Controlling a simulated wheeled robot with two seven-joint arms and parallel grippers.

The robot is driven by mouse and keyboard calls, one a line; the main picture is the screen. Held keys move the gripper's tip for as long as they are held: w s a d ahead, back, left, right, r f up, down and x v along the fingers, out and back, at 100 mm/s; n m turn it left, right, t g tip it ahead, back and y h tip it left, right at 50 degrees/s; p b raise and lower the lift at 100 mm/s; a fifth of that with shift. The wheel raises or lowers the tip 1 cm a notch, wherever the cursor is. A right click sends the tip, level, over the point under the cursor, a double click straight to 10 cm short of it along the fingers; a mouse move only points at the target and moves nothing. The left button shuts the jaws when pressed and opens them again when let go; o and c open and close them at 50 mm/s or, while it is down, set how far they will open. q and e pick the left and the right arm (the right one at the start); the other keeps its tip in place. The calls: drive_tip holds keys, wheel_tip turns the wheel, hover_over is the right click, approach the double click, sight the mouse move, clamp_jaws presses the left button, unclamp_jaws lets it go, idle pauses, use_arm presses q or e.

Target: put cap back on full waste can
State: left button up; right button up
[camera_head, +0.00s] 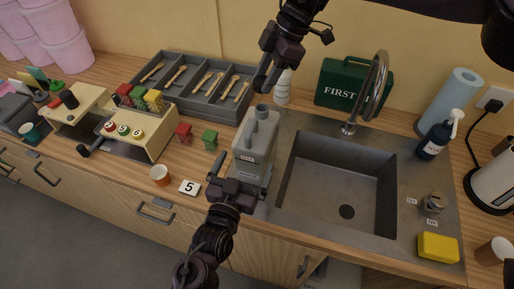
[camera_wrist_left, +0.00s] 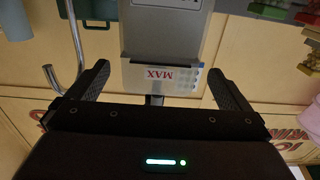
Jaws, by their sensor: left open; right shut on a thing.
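The grey waste can (camera_head: 258,142) stands at the left edge of the sink unit, a round neck on its top. Its red MAX label also shows in the left wrist view, on the waste can (camera_wrist_left: 165,40). My left gripper (camera_head: 241,170) is open at the can's front, one finger on each side; in the left wrist view the fingers of the left gripper (camera_wrist_left: 158,70) straddle the can with gaps. My right gripper (camera_head: 265,83) is shut above the can's neck. The cap in it is mostly hidden by the dark fingers.
The sink (camera_head: 335,190) lies right of the can, with a tall tap (camera_head: 378,85). A white bottle (camera_head: 283,88) and green first-aid case (camera_head: 350,85) stand behind.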

use_arm(q)
drive_tip(key=shift+x, duration=2)
drive_tip(key=c, duration=1.3)
use_arm(e)
hover_over(262, 108)
drive_tip(key=shift+w+d+f, duration=0.1)
drive_tip(key=shift+d+f, duration=0.1)
drive_tip(key=shift+f, duration=1.05)
drive_tip(key=shift+w+d+f, duration=0.1)
drive_tip(key=shift+d+f, duration=0.1)
drive_tip(key=shift+f, duration=1)
drive_tip(key=shift+f, duration=0.1)
drive_tip(key=shift+f, duration=0.8)
drive_tip(key=shift+f, duration=0.55)
